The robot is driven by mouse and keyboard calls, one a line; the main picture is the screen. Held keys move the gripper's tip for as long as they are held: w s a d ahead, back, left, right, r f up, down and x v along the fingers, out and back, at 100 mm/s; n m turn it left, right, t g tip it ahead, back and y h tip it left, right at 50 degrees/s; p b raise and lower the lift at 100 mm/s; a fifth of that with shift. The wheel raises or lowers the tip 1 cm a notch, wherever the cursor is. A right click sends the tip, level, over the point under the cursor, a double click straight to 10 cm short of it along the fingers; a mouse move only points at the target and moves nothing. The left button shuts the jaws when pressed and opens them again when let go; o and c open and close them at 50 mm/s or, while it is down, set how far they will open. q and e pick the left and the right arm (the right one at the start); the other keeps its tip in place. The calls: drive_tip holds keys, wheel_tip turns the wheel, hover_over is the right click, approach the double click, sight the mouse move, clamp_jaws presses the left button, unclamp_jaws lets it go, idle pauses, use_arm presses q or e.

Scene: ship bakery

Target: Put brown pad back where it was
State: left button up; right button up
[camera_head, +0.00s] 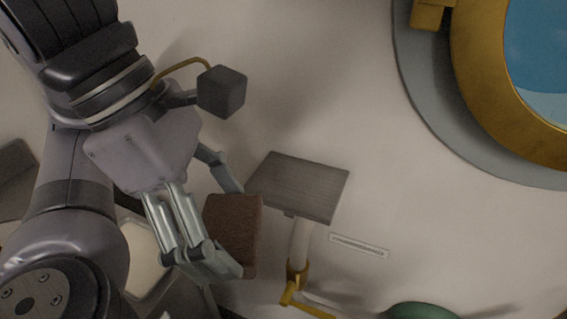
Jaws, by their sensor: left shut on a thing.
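The brown pad (235,228) is a small rough block in the lower middle of the head view. My left gripper (225,225) is shut on it, with finger links at its left side and upper edge. The pad is held in front of the wall, just left of and below a grey plate, and overlaps the plate's lower left corner in the picture. The gap in depth between pad and plate cannot be told. My right gripper is not in view.
The flat grey plate (302,185) sits above a pale post with a brass fitting (296,275). A small label strip (359,246) is on the wall. A brass-rimmed porthole (480,75) is at upper right. A green rounded thing (421,311) shows at the bottom edge.

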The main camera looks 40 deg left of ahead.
use_arm(q)
drive_tip(key=w, duration=0.6)
drive_tip(key=p, duration=0.2)
hover_over(301, 183)
drive_tip(key=s+a, duration=0.1)
wheel_tip(301, 183, down, 2)
drive_tip(key=shift+s+a+f, duration=0.1)
drive_tip(key=shift+s+f, duration=0.05)
drive_tip(key=shift+f, duration=0.1)
drive_tip(key=shift+s+f, duration=0.1)
drive_tip(key=shift+f, duration=0.75)
wheel_tip(301, 183, down, 2)
drive_tip(key=shift+f, duration=0.2)
drive_tip(key=shift+w+f+p, duration=0.2)
drive_tip(key=shift+w+p, duration=0.05)
drive_tip(key=shift+p, duration=0.15)
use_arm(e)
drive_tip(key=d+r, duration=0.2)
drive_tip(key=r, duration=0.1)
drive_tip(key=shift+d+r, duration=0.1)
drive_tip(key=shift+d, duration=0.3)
use_arm(q)
drive_tip(key=shift+f, duration=0.1)
